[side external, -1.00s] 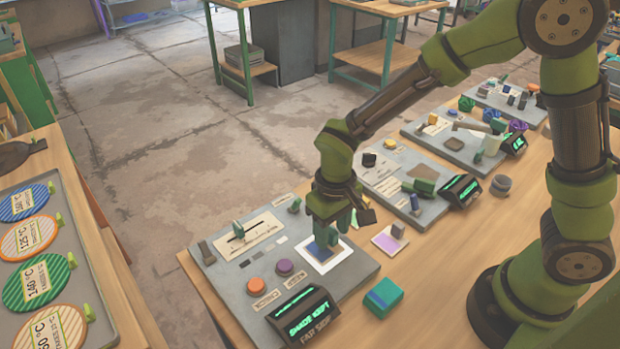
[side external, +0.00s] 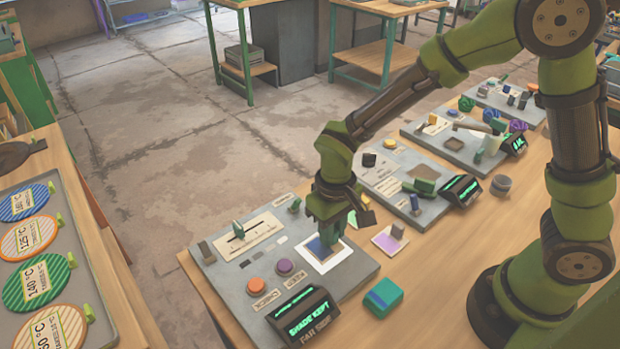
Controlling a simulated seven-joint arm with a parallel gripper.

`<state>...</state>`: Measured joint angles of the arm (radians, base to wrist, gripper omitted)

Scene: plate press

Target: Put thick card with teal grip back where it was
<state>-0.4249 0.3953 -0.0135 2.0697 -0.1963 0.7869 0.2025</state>
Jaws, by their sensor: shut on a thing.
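A flat blue card (side external: 316,246) lies in the white square frame (side external: 312,266) on the nearest grey panel. My gripper (side external: 328,241) is directly over the right part of this card, pointing down, with its fingers low at the card. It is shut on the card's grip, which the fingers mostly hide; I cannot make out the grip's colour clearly. The card looks flat, and I cannot tell whether it touches the panel. Another card, pale purple with a grey grip (side external: 397,231), lies on the table to the right of the panel.
The panel (side external: 222,272) carries a slider, an orange button (side external: 255,286), a purple button (side external: 284,267) and a lit display (side external: 303,318). A teal-green block (side external: 383,297) sits on the table in front. More panels stand behind to the right.

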